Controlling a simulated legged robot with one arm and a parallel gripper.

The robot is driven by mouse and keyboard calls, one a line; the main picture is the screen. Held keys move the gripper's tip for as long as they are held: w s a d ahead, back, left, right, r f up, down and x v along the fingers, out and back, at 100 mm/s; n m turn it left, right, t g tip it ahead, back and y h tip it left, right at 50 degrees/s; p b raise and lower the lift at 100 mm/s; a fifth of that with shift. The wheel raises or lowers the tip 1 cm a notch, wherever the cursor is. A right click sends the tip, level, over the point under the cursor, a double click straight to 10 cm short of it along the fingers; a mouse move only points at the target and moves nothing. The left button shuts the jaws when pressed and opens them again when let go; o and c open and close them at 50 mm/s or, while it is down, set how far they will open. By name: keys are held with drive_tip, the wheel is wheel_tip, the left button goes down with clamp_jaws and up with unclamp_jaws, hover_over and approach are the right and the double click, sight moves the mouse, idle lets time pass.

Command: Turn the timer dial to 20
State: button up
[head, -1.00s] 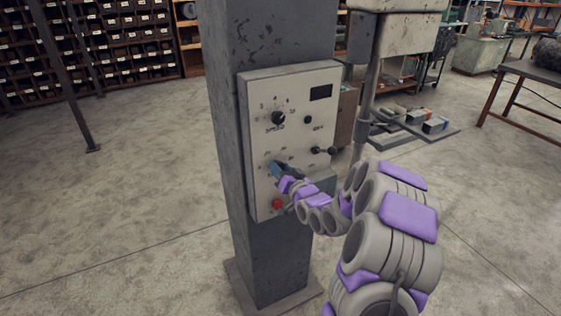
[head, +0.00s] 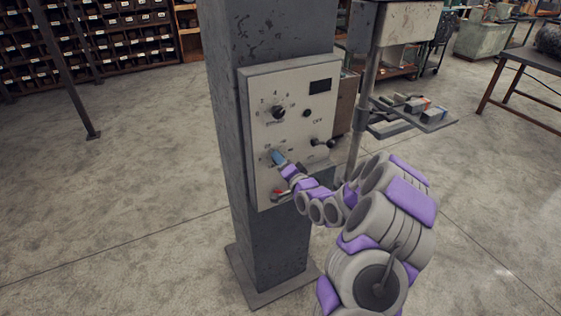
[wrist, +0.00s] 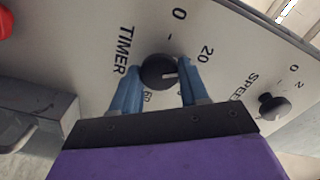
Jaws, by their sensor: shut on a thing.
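The dial's white mark points right, toward the right finger and near the 20 label (wrist: 206,54). The 0 label is above, 60 is below, and the number between 20 and 60 is mostly hidden by the finger. In the head view my gripper (head: 278,158) is at the panel's lower left and hides the dial.
The control panel (head: 290,90) is on a grey column. The speed knob (head: 278,112) is above my gripper. A tray (head: 412,124) stands behind at right.

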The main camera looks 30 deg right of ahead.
drive_tip(key=shift+d, duration=0.1)
drive_tip(key=o, duration=1)
drive_tip(key=shift+d, duration=0.15)
drive_tip(key=s+p, duration=0.1)
drive_tip(key=s, duration=0.3)
drive_tip(key=s+p, duration=0.1)
drive_tip(key=s, duration=0.3)
drive_tip(key=s+p, duration=0.1)
drive_tip(key=s, duration=0.3)
drive_tip(key=shift+s+d+p, duration=0.2)
drive_tip(key=shift+d+p, duration=0.05)
drive_tip(key=shift+p, duration=0.05)
drive_tip(key=shift+s+d+f+p, duration=0.1)
drive_tip(key=shift+s+p, duration=2.35)
drive_tip(key=shift+p, duration=0.5)
